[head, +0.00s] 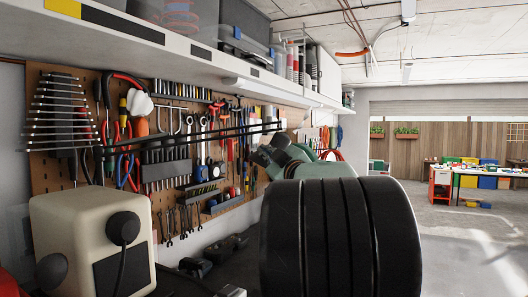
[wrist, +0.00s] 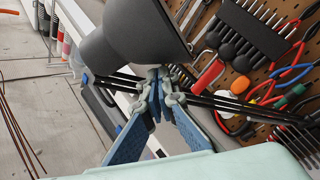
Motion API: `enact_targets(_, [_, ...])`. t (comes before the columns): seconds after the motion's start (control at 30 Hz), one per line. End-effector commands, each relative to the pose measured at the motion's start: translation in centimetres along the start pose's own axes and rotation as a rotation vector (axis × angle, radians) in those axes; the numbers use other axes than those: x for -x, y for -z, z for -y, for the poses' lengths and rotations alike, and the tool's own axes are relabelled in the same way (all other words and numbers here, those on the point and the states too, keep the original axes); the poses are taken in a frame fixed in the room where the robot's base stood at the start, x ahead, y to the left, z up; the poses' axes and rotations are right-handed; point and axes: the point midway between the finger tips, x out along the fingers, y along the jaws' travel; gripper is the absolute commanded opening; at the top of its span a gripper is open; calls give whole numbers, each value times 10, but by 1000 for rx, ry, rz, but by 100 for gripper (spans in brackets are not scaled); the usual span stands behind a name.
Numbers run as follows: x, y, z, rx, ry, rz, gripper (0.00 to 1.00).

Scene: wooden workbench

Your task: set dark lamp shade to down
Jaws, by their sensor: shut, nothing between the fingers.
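The dark grey lamp shade (wrist: 128,45) fills the top middle of the wrist view, with its wide end turned towards my gripper. My gripper (wrist: 157,82) is shut and empty, with its blue-padded fingers meeting just by the rim of the shade. I cannot tell whether the tips touch it. The thin black rods of the lamp arm (wrist: 235,105) run across behind my fingers. In the head view the lamp arm (head: 215,135) stretches across in front of the pegboard.
A pegboard (head: 50,108) full of hand tools covers the wall. A long shelf (head: 190,55) with boxes hangs above it. A beige box with a black knob (head: 80,225) stands at the front left. Open floor (head: 465,260) lies to the right, before a far table.

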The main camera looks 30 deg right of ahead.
Motion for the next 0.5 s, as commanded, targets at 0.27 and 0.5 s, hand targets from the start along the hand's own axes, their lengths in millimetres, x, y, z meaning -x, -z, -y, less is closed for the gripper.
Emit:
enact_targets(0.27, [6, -22, 1, 204, 57, 4, 0])
enact_targets(0.5, [11, -40, -2, 407, 115, 3, 0])
